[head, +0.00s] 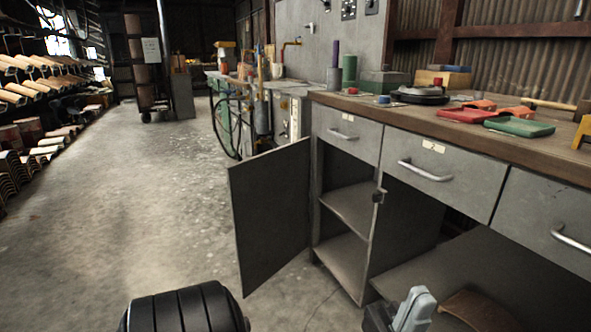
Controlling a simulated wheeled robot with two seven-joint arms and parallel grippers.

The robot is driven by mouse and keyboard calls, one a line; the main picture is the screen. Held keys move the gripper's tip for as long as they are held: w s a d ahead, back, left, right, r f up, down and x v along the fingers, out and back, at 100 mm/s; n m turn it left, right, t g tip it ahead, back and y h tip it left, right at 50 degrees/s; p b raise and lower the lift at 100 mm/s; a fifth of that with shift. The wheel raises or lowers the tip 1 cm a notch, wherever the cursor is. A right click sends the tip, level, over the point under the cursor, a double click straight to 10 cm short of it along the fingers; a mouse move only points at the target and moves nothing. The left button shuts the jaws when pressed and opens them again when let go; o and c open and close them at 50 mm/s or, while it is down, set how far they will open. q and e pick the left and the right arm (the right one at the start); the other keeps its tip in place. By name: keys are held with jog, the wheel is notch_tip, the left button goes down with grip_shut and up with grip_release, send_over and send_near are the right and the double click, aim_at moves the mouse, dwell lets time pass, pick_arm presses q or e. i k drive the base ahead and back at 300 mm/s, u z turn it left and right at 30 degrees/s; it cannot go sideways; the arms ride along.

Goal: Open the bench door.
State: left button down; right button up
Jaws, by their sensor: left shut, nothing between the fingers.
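The grey bench door (268,215) stands wide open, swung out to the left from the front of the bench cabinet (372,250). Behind its opening, a middle shelf and the cabinet floor show. My left gripper (412,308) is at the bottom edge of the head view, to the right of the door and apart from it. Its fingers are shut with nothing between them. Its lower part is cut off by the picture's edge. My right gripper is not in view.
A small dark fitting (378,196) sits on the opening's right edge. Drawers with metal handles (425,171) run under the worktop (470,128), which holds several tools and boxes. A brown object (475,310) lies low at right. The floor (130,190) left of the door is clear.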

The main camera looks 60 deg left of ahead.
aim_at(268, 191)
jog(key=z, duration=0.45)
jog(key=i, duration=0.5)
jog(key=u, duration=2.05)
jog(key=i, duration=0.5)
jog(key=u, duration=0.1)
